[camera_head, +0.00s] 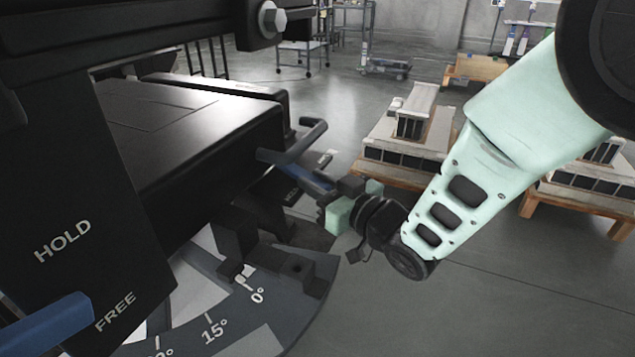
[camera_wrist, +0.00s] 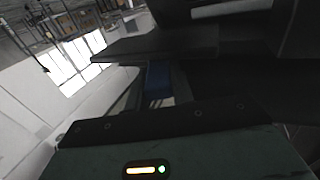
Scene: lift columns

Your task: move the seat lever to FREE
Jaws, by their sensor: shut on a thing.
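A black plate at the left of the head view carries the words HOLD and FREE (camera_head: 115,312). A blue-gripped lever (camera_head: 45,325) crosses its lower edge, beside the word FREE; its pivot is out of view. The handle's blue part also shows in the wrist view (camera_wrist: 157,82), between dark finger parts. The fingers partly hide the grip. My gripper is well apart from the lever by FREE.
A curved angle scale (camera_head: 225,310) marked 0° and 15° lies below the block, with a dark pointer block (camera_head: 297,268) by 0°. Loaded pallets (camera_head: 400,145) stand behind my arm. A wheeled rack (camera_head: 303,50) stands farther back. Floor at the lower right is clear.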

